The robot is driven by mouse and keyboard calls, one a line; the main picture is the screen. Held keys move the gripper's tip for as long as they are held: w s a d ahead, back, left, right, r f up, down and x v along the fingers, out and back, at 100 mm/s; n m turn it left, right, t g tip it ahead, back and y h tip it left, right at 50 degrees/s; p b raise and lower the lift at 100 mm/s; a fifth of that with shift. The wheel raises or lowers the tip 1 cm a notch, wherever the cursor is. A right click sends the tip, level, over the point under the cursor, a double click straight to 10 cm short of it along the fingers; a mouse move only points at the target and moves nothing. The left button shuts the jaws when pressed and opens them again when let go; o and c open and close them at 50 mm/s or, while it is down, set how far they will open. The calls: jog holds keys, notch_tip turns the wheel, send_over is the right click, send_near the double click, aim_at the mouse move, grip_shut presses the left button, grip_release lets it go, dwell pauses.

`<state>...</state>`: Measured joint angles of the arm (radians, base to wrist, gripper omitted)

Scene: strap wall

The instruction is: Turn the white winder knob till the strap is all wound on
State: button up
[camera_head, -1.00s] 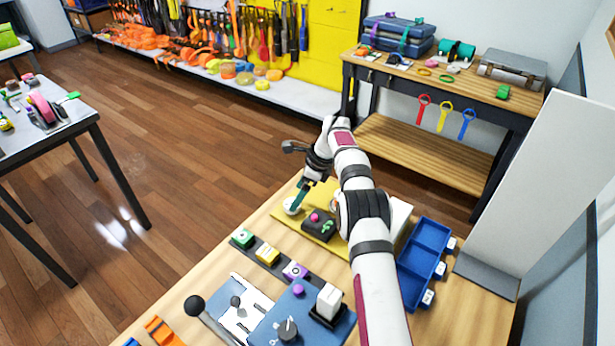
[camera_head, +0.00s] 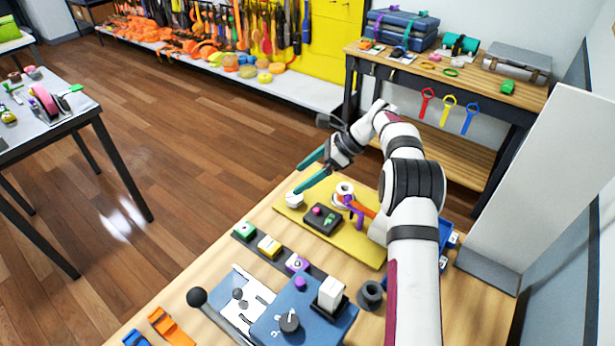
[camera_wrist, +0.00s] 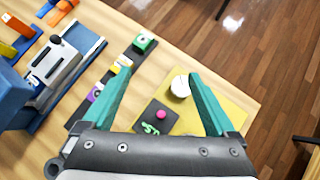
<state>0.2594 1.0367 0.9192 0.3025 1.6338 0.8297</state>
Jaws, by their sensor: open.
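The white winder knob (camera_head: 294,200) is a round white piece at the left corner of a yellow board (camera_head: 375,254). It also shows in the wrist view (camera_wrist: 181,86), near the right finger. My gripper (camera_head: 297,180) is open with its teal fingers spread, and nothing is between them. It is close to the knob; I cannot tell whether the near fingertip touches it. A white spool (camera_head: 344,187) stands on the board right of the knob. Beside it are a purple piece (camera_head: 354,209) and an orange strap (camera_head: 368,211), partly hidden by my arm.
A dark box (camera_head: 322,219) with pink and green parts sits on the board beside the knob. Green, yellow and purple blocks (camera_head: 268,246) line a dark strip nearer. A blue control box (camera_head: 300,318) and a black-knobbed lever (camera_head: 197,297) stand in front. Open floor lies left.

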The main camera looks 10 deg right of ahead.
jog(key=s+a+m+t+y, duration=0.1)
jog(key=s+t+y, duration=0.1)
jog(key=y, duration=0.1)
jog(key=m+t+h, duration=0.5)
jog(key=m+t, duration=0.3)
send_near(295, 197)
jog(key=x, duration=0.9)
jog(key=shift+c, duration=0.2)
jog(key=c, duration=1.3)
jog(key=shift+n+g+y, duration=0.4)
jog(key=shift+n+y, duration=0.4)
jog(key=shift+y, duration=0.2)
jog(key=shift+c, duration=0.2)
